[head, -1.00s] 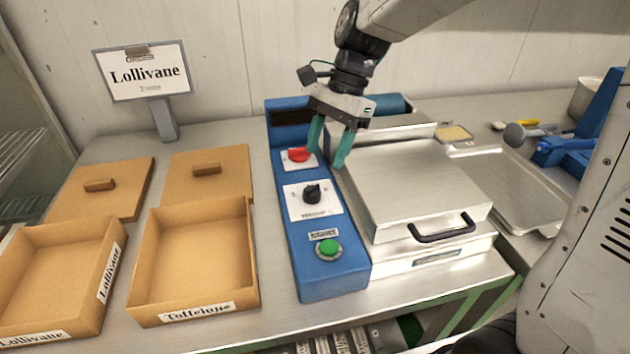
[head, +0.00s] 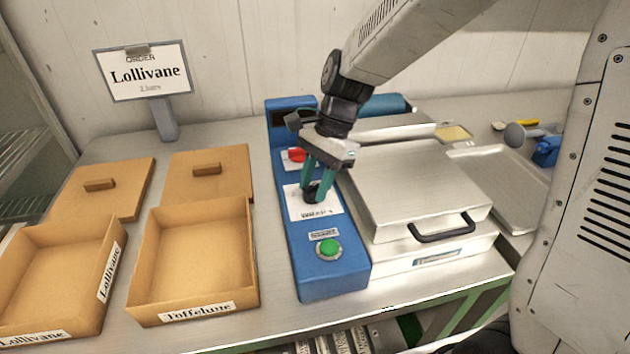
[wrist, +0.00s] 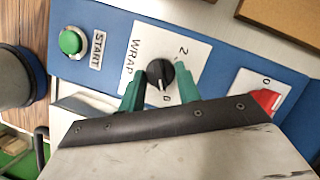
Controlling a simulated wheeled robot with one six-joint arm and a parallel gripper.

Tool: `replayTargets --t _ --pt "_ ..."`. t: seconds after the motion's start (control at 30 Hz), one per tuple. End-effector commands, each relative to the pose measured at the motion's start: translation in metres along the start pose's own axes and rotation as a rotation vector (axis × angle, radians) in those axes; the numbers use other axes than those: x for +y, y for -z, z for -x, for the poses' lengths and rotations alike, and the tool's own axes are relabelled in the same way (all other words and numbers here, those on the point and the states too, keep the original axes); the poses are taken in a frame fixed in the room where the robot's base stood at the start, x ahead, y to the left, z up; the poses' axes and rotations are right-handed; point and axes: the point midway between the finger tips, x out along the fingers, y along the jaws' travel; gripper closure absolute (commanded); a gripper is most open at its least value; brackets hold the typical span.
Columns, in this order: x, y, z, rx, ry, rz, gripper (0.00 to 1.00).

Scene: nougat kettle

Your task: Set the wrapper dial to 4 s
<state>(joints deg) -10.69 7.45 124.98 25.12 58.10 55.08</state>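The wrapper dial is a round black knob (wrist: 160,72) on a white plate (wrist: 142,48) with the word WRAP. It also shows in the head view (head: 311,189), partly hidden by my fingers. Its white pointer line is toward a 0-like mark in the wrist view; a 2 is readable on another side. No 4 can be read. My gripper (head: 318,196) points down over the dial with green fingers. In the wrist view its fingertips (wrist: 160,80) stand on either side of the knob, with small gaps, apparently not clamped.
The blue control panel (head: 335,276) also carries a green START button (head: 328,248) and a red switch (head: 296,155). The metal wrapper lid with its black handle (head: 440,229) is close on the right. Open cardboard boxes (head: 192,308) stand left.

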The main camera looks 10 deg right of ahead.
Motion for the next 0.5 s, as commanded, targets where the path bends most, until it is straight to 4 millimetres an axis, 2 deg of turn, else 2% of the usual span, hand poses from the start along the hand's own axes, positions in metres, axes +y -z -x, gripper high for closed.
replayTargets --t 0.03,0.07,0.5 --pt "-0.0002 0.0 0.0002 0.0 0.001 0.0 0.84" --pt "-0.0002 0.0 0.0002 0.0 0.001 0.0 0.89" --pt "-0.0017 -0.0003 0.0005 0.0 -0.026 0.067 0.89"
